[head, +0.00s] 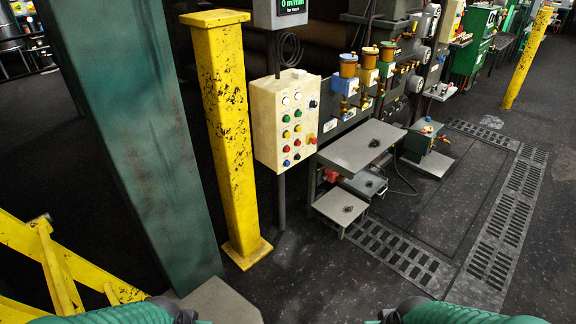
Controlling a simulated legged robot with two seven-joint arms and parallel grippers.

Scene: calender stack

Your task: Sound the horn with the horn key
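A cream control box (262,98) stands on a dark post left of centre in the head view. Its front has several round buttons in white, green, yellow, red, blue and black. A dark switch (313,104) and a red and yellow knob (311,138) sit on its right side. I cannot tell which control is the horn key, and I cannot make out any label or a horn. Parts of my two green arms show at the bottom edge, well below and apart from the box. The fingers of both grippers are out of view.
A yellow post (224,140) stands just left of the box, with a green column (125,140) further left. Above the box hangs a display (280,12). A grey bench (362,144) with low steps (340,206) is at its right. Dark floor in front is mostly open, with grates (400,258).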

